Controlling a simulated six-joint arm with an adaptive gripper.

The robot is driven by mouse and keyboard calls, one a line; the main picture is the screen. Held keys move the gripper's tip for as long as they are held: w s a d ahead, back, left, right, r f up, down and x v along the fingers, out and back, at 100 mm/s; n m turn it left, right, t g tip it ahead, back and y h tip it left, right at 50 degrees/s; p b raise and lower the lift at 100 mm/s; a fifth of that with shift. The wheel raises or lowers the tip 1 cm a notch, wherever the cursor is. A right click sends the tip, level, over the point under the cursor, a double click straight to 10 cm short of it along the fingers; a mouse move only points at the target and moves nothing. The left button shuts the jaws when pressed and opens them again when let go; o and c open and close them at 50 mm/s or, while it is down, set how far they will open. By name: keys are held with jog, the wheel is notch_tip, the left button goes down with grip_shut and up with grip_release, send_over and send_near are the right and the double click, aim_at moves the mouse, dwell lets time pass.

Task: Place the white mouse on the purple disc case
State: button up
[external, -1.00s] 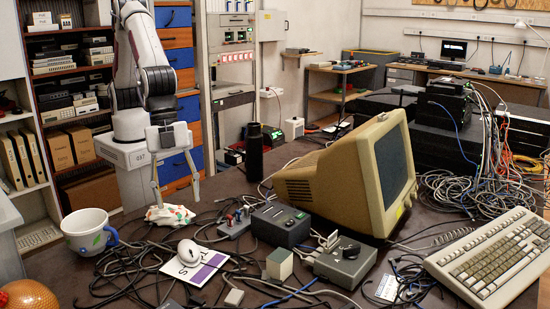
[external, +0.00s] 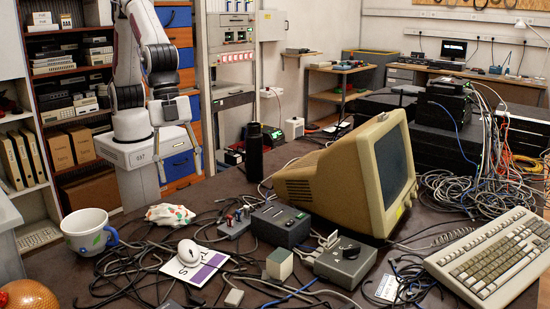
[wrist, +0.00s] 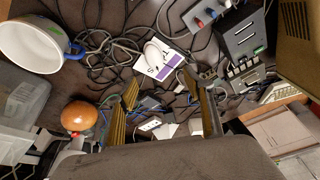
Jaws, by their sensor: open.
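The white mouse (external: 188,250) rests on the white and purple disc case (external: 207,267) on the dark table. In the wrist view, the mouse (wrist: 153,54) lies over the white part of the case, beside the purple strip (wrist: 172,67). My gripper (external: 179,153) is raised above the table, behind the mouse and apart from it. In the wrist view, my gripper (wrist: 163,88) has its two fingers spread wide, with nothing held between them.
A white lump with coloured spots (external: 170,214) lies behind the case. A white mug (external: 85,232) stands left, an orange ball (external: 28,296) at front left. Black cables (external: 125,268) surround the case. Grey boxes (external: 281,223) and a beige monitor (external: 330,180) stand right.

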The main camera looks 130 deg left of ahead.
jog(key=s+a+r+n+t, duration=0.1)
jog(key=s+a+r+n, duration=0.2)
jog(key=s+a+r, duration=1.05)
jog(key=s+a+n, duration=0.1)
jog(key=s+a, duration=0.1)
jog(key=s, duration=0.8)
jog(key=s+a+n+t+y, duration=0.1)
jog(key=s+a, duration=0.2)
jog(key=s, duration=0.8)
jog(key=shift+s+r+n, duration=0.15)
jog(key=shift+r+n, duration=0.05)
jog(key=shift+n, duration=0.2)
